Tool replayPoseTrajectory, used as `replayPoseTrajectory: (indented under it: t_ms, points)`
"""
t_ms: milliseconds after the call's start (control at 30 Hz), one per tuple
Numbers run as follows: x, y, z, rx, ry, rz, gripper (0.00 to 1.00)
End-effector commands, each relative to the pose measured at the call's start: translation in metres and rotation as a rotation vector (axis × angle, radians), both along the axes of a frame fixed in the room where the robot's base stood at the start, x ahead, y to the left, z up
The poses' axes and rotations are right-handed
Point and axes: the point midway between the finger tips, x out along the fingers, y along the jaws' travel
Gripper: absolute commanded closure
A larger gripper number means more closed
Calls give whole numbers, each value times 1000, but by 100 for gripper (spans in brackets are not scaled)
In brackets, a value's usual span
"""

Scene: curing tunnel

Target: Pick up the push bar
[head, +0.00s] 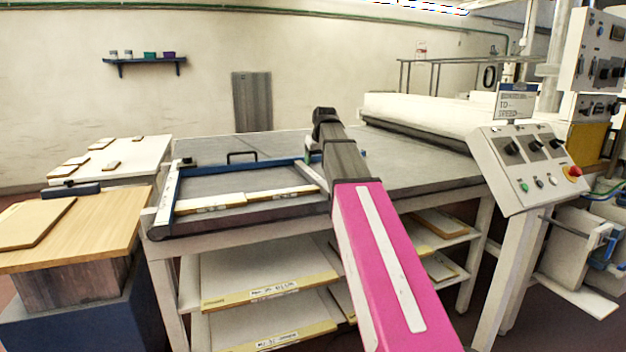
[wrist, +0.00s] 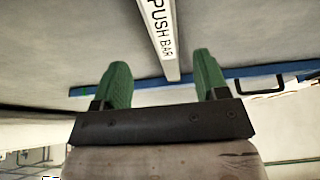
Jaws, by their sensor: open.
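The push bar (wrist: 158,30) is a pale bar with "PUSH BAR" in dark letters, in the wrist view. It runs from the top edge down to an end in line with the gap between my fingers. In the head view a pale strip (head: 309,174) just left of my arm seems to be the same bar, lying on the grey table top (head: 410,168). My gripper (wrist: 162,62) is open, with one green finger on each side of the bar's line, and holds nothing. In the head view my arm hides most of the gripper. Whether the fingers touch the bar cannot be told.
A blue rail (head: 240,166) and a black handle (head: 242,155) lie near the bar. A control panel (head: 528,165) stands at right, a white roller (head: 430,115) behind. A wooden-topped stand (head: 95,225) is at left.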

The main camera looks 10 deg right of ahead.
Motion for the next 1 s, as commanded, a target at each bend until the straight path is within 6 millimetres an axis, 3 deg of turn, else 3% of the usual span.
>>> replayPoseTrajectory:
  t_ms: [367, 600, 900, 967, 1000]
  points:
    - [11, 4, -30, -1, 1, 1, 33]
    - [22, 9, -59, 0, 1, 1, 33]
    - [24, 9, -65, 0, -1, 1, 33]
    - [24, 9, -65, 0, -1, 1, 49]
    - [24, 9, -65, 0, -1, 1, 62]
